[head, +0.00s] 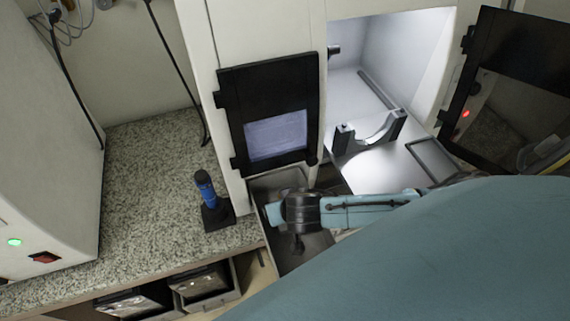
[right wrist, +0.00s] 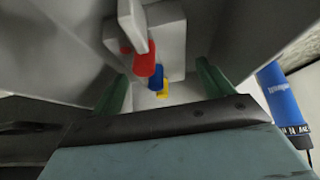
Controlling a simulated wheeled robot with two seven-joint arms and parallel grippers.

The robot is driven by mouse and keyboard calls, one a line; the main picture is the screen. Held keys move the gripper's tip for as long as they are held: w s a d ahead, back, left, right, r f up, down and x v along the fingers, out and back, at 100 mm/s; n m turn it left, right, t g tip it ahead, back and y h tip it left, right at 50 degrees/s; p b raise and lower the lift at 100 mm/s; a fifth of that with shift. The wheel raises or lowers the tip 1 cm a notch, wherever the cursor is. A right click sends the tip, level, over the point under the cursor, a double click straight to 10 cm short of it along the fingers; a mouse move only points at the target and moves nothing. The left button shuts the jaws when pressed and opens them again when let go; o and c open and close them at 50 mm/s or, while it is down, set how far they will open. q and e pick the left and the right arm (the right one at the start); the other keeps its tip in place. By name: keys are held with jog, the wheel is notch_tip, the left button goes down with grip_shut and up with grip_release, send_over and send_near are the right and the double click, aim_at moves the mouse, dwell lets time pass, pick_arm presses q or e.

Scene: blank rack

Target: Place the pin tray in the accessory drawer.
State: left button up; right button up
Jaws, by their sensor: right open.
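The pin tray (right wrist: 172,32) is a small pale grey block with red, blue and yellow pins, seen in the right wrist view. It appears to lie between the grey walls of the open metal drawer (right wrist: 245,22). The drawer also shows in the head view (head: 263,187), below the black door, partly covered by my right arm. My right gripper (right wrist: 162,74) is open, its green fingers apart on either side of the pins, with the tray just beyond the fingertips. No grip on the tray shows. In the head view the tray is hidden. My left gripper is out of view.
A blue-handled tool (head: 206,187) stands in a black holder on the speckled counter (head: 150,175), close left of the drawer. A lit chamber (head: 385,60) with a dark curved bracket (head: 370,135) is open at right. Its dark door (head: 515,90) swings out.

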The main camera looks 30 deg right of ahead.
jog(key=p+v, duration=0.1)
jog(key=v, duration=0.6)
jog(key=shift+r, duration=0.15)
